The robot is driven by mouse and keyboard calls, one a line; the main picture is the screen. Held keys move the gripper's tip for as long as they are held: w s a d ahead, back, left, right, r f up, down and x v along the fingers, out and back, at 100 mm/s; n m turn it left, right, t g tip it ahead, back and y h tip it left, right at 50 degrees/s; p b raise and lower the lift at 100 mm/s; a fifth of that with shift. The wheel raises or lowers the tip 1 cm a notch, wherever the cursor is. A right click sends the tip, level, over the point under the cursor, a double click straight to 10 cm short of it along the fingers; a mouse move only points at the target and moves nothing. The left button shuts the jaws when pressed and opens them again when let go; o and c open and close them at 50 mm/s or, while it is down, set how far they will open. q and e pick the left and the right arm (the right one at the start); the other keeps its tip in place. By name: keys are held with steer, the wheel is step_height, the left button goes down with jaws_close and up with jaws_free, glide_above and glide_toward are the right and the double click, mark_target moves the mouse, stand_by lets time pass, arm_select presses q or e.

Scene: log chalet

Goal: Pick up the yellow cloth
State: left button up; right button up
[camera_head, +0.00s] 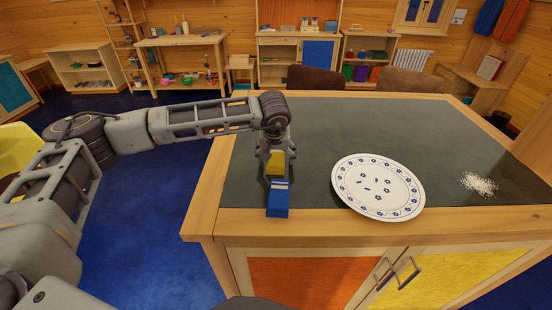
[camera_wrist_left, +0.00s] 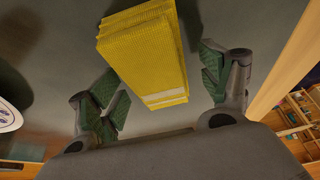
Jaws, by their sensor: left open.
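The yellow cloth (camera_head: 276,164) is a folded, ribbed block on the dark counter top. It also shows in the left wrist view (camera_wrist_left: 146,50), with pale stripes at its near end. My left gripper (camera_head: 277,150) is above and around the far part of the cloth in the head view. In the left wrist view its jaws (camera_wrist_left: 163,82) are spread wide, one finger on each side of the cloth, with gaps to both. The cloth is not gripped. Whether the fingertips reach the counter is unclear. My right gripper is not in view.
A blue folded item (camera_head: 278,199) with pale stripes lies directly in front of the cloth, near the front edge. A white patterned plate (camera_head: 379,205) stands to the right, and a pile of white grains (camera_head: 478,184) lies farther right. The counter (camera_head: 350,125) behind is clear.

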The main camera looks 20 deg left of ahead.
mark_target(276, 154)
arm_select(q)
steer(key=shift+c, duration=0.3)
steer(key=c, duration=0.8)
steer(key=shift+r, duration=0.15)
steer(key=shift+r, duration=0.85)
step_height(276, 154, up, 7)
steer(key=shift+f+b, duration=0.1)
steer(key=shift+b, duration=0.7)
steer(key=shift+r, duration=0.65)
